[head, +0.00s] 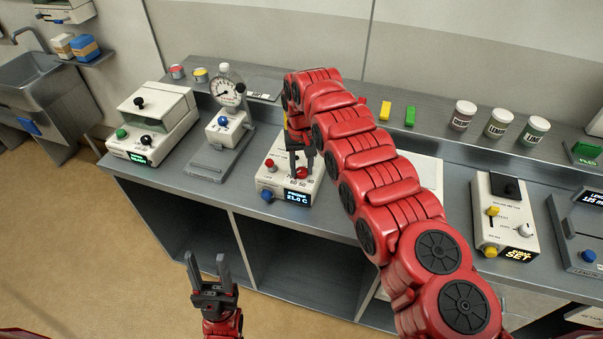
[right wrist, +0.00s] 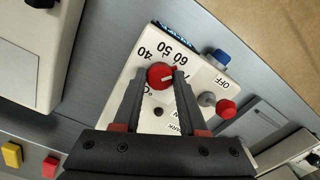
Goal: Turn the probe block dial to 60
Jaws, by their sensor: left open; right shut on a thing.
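The probe block (head: 268,178) is a white box on the bench with a lit display reading about 21.0 C. Its red dial (head: 302,172) sits on the top, and the right wrist view shows it too (right wrist: 161,76), with 40, 50 and 60 printed around it. A pale mark shows on the dial; I cannot tell exactly which number it points to. My right gripper (right wrist: 160,80) reaches down from above and is shut on the dial, one finger on each side. Further numbers are partly hidden by a finger. My left gripper (head: 207,263) is open and empty, in front of the bench.
The block also carries a blue knob (right wrist: 217,58) by an OFF label and a red knob (right wrist: 227,109). A gauge stand (head: 222,127) and a white box with knobs (head: 152,122) stand to the left. Several jars (head: 499,123) line the back ledge at right.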

